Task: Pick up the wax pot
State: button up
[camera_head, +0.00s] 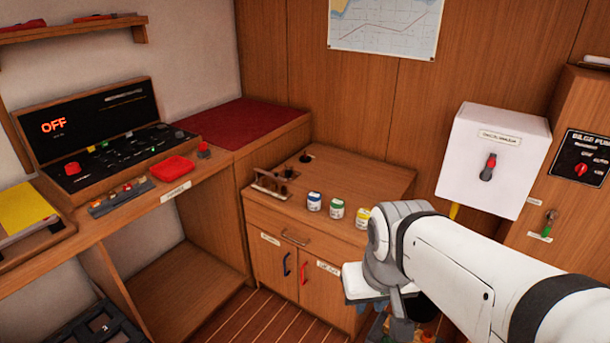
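One has a blue label (314,202), one a green label (336,209), and one a yellow label (361,218). The print on them is too small to read, so I cannot tell which is the wax pot. My gripper (398,328) hangs low at the bottom of the view, in front of the cabinet and below the pots, apart from them. My wrist partly covers its fingers, and I cannot tell whether they are open.
A wooden rack (270,184) stands left of the pots. A control console (105,140) and a red tray (174,169) are on the left bench. A white wall box (492,158) is at the right.

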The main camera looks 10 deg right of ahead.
aim_at(314, 197)
jog(key=u, duration=0.2)
jog(key=i, duration=1.55)
jog(key=z, duration=0.35)
